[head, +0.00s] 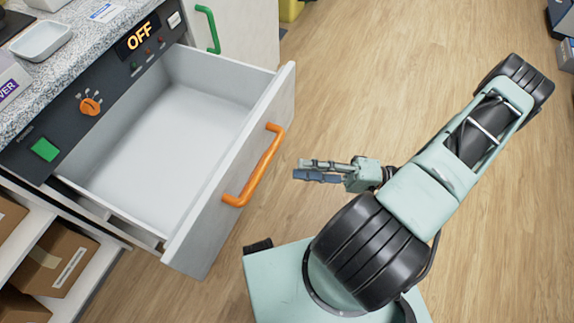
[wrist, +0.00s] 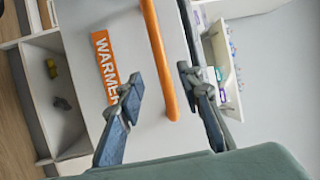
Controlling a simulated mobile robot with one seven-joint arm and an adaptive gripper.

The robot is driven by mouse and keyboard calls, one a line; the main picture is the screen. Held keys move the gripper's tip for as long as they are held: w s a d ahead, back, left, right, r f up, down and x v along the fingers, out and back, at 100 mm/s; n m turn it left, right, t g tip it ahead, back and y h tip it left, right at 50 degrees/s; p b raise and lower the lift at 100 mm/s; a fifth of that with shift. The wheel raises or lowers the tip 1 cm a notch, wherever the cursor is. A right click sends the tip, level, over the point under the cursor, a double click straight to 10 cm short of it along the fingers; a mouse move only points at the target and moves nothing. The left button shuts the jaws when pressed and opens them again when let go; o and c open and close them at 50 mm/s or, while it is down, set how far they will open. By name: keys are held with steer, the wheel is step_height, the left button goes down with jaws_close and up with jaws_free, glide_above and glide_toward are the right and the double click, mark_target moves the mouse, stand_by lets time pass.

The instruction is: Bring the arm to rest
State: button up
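My gripper (head: 298,170) is in the head view just right of the open drawer's front, with floor behind it. In the wrist view its two fingers (wrist: 160,80) are spread apart with nothing held. The orange bar handle (head: 254,165) of the drawer (head: 160,145) shows between the fingers in the wrist view (wrist: 158,55). In the head view a gap shows between the fingertips and the handle. My arm is bent, its elbow out to the right over the floor.
The drawer is pulled out and looks empty inside. Its front bears an orange WARMER label (wrist: 104,65). Above it, a dark control panel (head: 110,65) reads OFF. A white tray (head: 40,40) stands on the speckled counter. Cardboard boxes (head: 55,262) sit on shelves lower left. Floor (head: 390,60) is clear around my arm.

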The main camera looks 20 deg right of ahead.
steer(key=shift+s+d+f, duration=0.15)
steer(key=shift+s+d, duration=0.1)
steer(key=shift+d, duration=0.35)
